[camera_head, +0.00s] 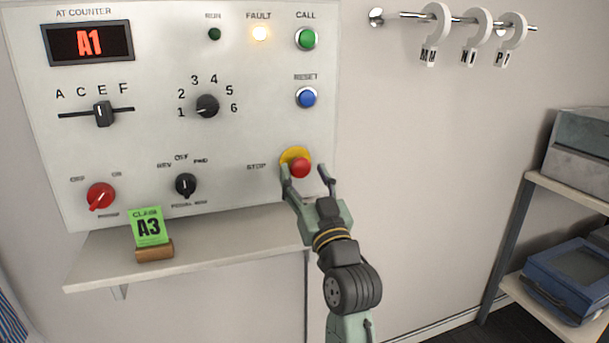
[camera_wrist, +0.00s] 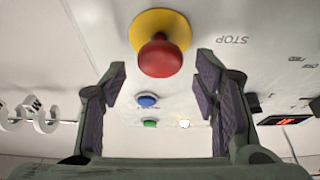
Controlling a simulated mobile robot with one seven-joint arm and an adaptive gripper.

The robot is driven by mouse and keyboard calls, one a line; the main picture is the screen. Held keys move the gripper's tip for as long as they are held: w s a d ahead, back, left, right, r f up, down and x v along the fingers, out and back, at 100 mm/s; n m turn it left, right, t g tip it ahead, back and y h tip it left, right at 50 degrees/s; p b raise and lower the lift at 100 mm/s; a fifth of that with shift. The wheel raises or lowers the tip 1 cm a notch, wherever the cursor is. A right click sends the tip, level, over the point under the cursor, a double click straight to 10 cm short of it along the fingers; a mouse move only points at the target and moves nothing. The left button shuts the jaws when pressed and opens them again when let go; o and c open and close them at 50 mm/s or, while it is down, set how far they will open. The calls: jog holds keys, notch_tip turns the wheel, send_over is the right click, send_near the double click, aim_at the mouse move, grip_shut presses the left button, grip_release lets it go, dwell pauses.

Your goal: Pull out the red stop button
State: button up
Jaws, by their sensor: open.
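The red stop button (camera_head: 300,167) is a round mushroom head on a yellow disc (camera_head: 293,156), at the lower right of the white control panel (camera_head: 140,130). In the wrist view the red head (camera_wrist: 160,57) stands out from its yellow base (camera_wrist: 160,27) on a short stem. My gripper (camera_head: 308,180) is open just in front of the button, one finger to each side in the head view. In the wrist view the open fingers (camera_wrist: 162,85) appear below the button's head, with a gap between them. I see no contact with the button.
The panel also carries a lit fault lamp (camera_head: 260,33), a green call button (camera_head: 307,38), a blue reset button (camera_head: 307,97) and several knobs. A rail with hooks (camera_head: 468,20) is at upper right.

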jog(key=v, duration=1.1)
jog(key=shift+s, duration=0.2)
